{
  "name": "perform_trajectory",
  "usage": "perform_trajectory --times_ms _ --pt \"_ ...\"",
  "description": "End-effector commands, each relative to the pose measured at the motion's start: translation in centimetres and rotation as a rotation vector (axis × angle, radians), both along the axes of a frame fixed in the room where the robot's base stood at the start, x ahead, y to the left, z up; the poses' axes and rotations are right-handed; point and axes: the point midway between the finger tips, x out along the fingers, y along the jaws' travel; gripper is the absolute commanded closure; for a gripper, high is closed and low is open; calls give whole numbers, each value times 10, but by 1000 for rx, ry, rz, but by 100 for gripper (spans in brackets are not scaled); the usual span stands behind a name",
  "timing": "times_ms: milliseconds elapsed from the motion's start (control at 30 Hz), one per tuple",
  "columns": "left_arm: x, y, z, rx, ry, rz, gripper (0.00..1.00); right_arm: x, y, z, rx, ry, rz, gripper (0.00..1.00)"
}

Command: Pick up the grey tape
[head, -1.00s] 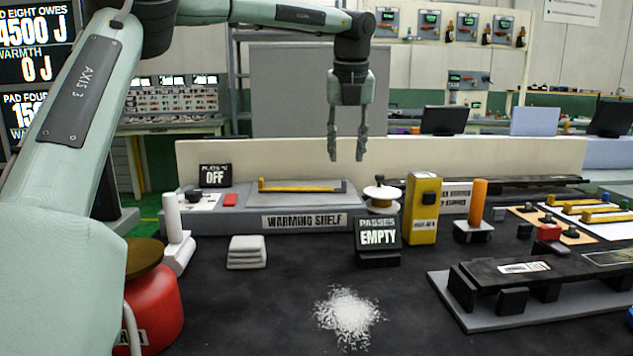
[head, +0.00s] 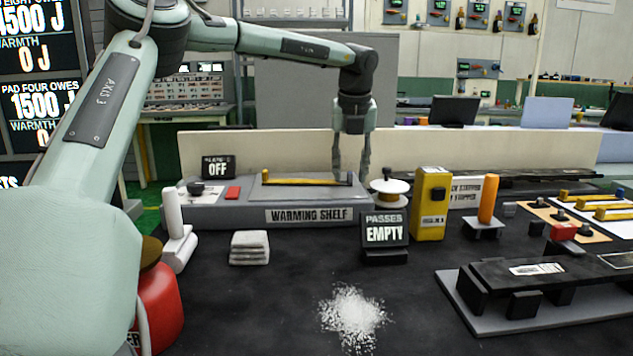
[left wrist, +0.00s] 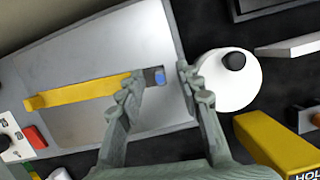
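A small grey piece with a blue spot (left wrist: 155,76) sits at the right end of a yellow strip (left wrist: 80,92) on the warming shelf (left wrist: 70,65); I cannot tell for sure whether this is the grey tape. The strip lies flat on the shelf in the head view (head: 300,181). My left gripper (head: 351,177) points down over the strip's right end. In the left wrist view its fingers (left wrist: 160,72) are apart, one on each side of the grey piece, with nothing clearly held. Contact cannot be told. My right gripper is out of view.
A white reel with a black knob (head: 389,187) stands just right of the shelf, close to my left fingers. A yellow box (head: 432,204) and a "PASSES EMPTY" sign (head: 384,230) are nearby. White folded cloths (head: 249,248) and scattered white bits (head: 352,315) lie in front.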

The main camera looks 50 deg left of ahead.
Motion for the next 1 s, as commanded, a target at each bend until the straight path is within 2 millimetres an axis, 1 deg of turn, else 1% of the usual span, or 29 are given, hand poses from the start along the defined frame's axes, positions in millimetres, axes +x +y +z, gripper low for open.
perform_trajectory --times_ms 100,300,400,767,867,1000 --pt "0 0 0 -1 1 0 66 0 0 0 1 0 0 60" --pt "0 0 0 -1 1 0 90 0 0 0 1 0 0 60" --pt "0 0 0 -1 1 0 100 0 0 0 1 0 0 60" --pt "0 0 2 1 -1 0 100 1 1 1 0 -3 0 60" --pt "0 0 8 1 -2 1 100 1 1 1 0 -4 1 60" --pt "0 0 25 2 -2 0 100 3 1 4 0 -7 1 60"
